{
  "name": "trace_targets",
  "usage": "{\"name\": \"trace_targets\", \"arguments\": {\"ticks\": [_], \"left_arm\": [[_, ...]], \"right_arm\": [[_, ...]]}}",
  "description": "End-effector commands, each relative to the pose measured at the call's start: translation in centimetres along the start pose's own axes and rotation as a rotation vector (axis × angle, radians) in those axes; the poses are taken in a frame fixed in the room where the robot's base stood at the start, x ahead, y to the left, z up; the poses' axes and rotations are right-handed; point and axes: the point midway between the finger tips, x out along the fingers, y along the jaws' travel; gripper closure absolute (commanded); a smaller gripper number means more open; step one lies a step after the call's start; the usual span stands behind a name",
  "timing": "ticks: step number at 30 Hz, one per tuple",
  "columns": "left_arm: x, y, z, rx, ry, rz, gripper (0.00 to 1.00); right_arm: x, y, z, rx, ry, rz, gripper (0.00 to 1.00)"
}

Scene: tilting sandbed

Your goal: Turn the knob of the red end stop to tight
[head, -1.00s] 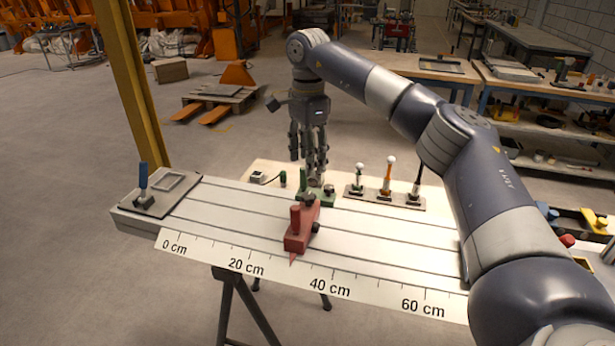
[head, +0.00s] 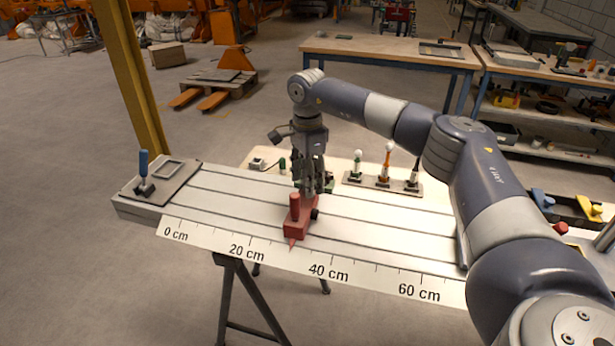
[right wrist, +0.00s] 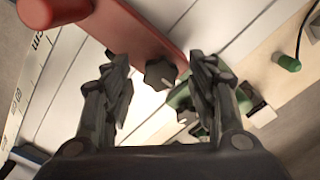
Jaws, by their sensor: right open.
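The red end stop (head: 297,224) sits on the slotted white bed beside the ruler strip, its red pointer between the 20 cm and 40 cm marks. It has an upright red post. In the right wrist view the red end stop (right wrist: 130,25) shows a dark lobed knob (right wrist: 160,74) with a light mark on it. My right gripper (head: 312,190) is just above the far end of the stop. In the right wrist view my right gripper (right wrist: 162,100) is open, its fingers on either side of the knob and apart from it. My left gripper is out of view.
A green block (right wrist: 185,95) lies close behind the knob, near my right finger. A blue-handled clamp plate (head: 160,188) is at the bed's left end. A stand with several upright tools (head: 384,182) is behind the bed.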

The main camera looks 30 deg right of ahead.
Motion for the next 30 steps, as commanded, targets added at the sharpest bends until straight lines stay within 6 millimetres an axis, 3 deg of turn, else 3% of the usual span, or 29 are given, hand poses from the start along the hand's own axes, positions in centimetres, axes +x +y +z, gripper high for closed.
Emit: {"name": "trace_targets", "arguments": {"ticks": [5, 11, 22, 30], "left_arm": [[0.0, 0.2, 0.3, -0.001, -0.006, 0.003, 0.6], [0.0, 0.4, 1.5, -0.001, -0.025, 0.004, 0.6], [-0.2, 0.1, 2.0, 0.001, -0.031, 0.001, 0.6], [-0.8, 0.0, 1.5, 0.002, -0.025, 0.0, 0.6]], "right_arm": [[0.0, 0.0, 0.0, 0.0, 0.0, 0.0, 0.48], [0.0, 0.0, 0.0, 0.0, 0.0, 0.0, 0.91], [0.0, 0.0, 0.0, 0.029, -0.001, 0.001, 0.92], [-0.1, 0.0, 0.1, 0.176, -0.002, 0.001, 0.92]]}}
